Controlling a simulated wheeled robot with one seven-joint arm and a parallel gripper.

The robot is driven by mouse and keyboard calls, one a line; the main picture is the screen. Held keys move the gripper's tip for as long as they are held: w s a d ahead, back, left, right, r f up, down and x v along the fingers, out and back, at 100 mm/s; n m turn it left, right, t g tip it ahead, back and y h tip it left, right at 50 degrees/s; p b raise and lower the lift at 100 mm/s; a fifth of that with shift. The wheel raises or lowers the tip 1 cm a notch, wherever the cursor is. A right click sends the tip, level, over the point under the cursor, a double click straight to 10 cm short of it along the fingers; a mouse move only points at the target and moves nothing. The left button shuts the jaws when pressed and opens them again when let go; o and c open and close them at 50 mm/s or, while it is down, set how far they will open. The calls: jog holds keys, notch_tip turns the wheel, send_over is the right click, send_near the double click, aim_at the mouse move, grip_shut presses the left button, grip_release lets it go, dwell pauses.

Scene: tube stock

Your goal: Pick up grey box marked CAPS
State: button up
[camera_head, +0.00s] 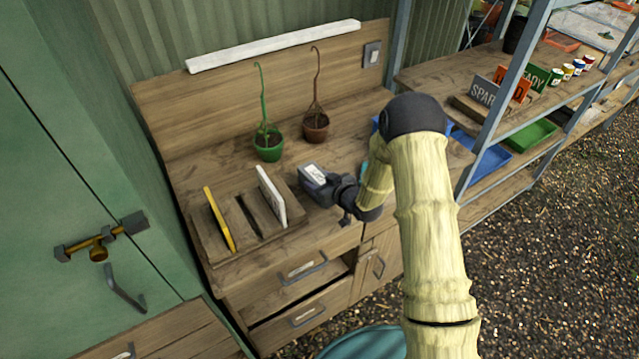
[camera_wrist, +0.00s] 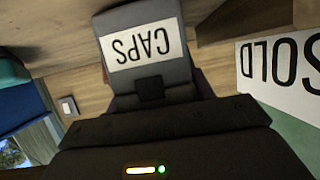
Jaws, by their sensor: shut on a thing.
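The grey box marked CAPS (camera_wrist: 150,75) is in the wrist view, close in front of my gripper (camera_wrist: 150,90). Its white label reads upside down there. In the head view the grey box (camera_head: 314,176) is at the end of my arm, over the wooden bench right of the slotted rack. My gripper (camera_head: 337,186) is shut on the box. The fingers are dark and hard to tell apart from the box. I cannot tell whether the box touches the bench top.
A slotted wooden rack (camera_head: 247,229) holds a yellow panel (camera_head: 219,219) and a white panel (camera_head: 271,196), close left of the box. A SOLD sign (camera_wrist: 285,75) shows in the wrist view.

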notch_tip(320, 180, up, 10)
jog(key=shift+f+b, duration=0.2)
jog(key=shift+b, duration=0.7)
